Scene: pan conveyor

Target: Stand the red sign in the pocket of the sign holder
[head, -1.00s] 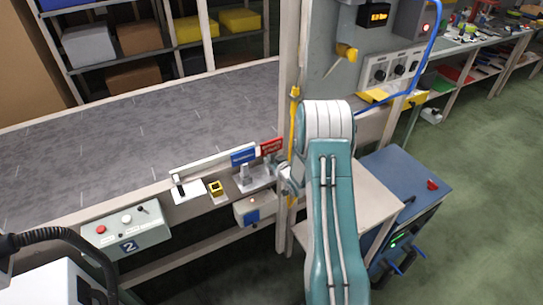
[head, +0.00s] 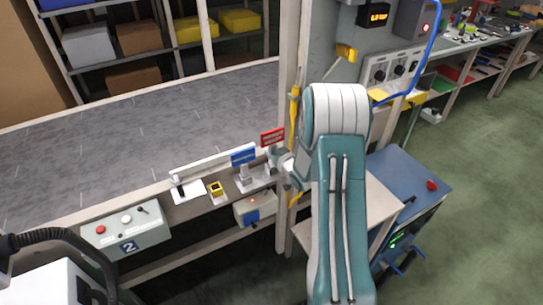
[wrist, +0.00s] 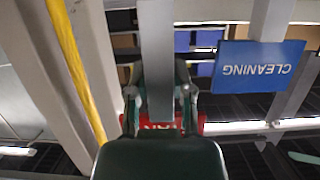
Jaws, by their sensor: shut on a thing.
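The red sign (head: 272,137) is up in the air, just above and right of the blue sign in the head view. My gripper (head: 277,154) is shut on the lower part of it. In the wrist view, a strip of the red sign (wrist: 198,124) shows behind my gripper (wrist: 160,100), mostly hidden. The blue sign (head: 243,155) stands on the grey sign holder (head: 245,172) at the shelf; it reads "CLEANING" upside down in the wrist view (wrist: 258,67). The red sign is apart from the holder. I cannot make out an empty pocket.
A yellow-edged block (head: 216,189) and a white plate (head: 188,192) lie left of the holder. The grey conveyor (head: 150,125) behind is clear.

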